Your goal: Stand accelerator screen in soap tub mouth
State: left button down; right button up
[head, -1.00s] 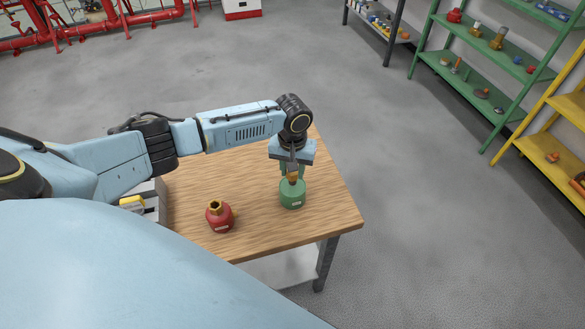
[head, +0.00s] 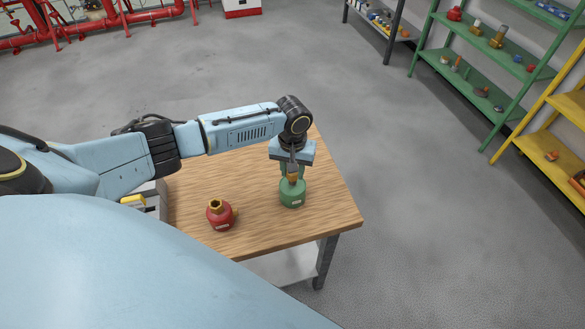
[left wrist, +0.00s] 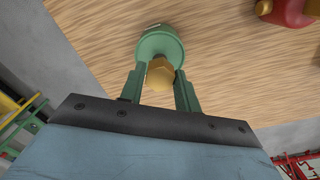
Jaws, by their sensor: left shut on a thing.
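A green tub (head: 292,194) stands upright on the wooden table. A brass-coloured piece with a hexagonal head (left wrist: 160,76) sits at its top; I take the piece for the accelerator screen and the green tub for the soap tub. My left gripper (head: 292,172) points down above the tub, its green fingers shut on the brass piece. In the left wrist view the piece lies between the fingers and overlaps the rim of the green tub (left wrist: 160,42). Its lower end and the tub's mouth are hidden, so how deep it sits cannot be told. My right gripper is not in view.
A red pot (head: 220,217) with a brass collar stands left of the green tub; part of it shows in the left wrist view (left wrist: 292,10). The wooden table (head: 335,205) is clear to the right. A green shelf (head: 490,95) and a yellow shelf (head: 545,145) stand farther right.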

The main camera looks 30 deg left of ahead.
aim_at(292, 177)
pick_arm(q)
jog(key=shift+f+b, duration=0.75)
jog(key=shift+f, duration=0.9)
jog(key=c, duration=0.9)
grip_release()
notch_tip(292, 177, up, 3)
jog(key=p, duration=0.3)
jog(key=shift+r+p, duration=0.8)
jog(key=shift+r, duration=1.75)
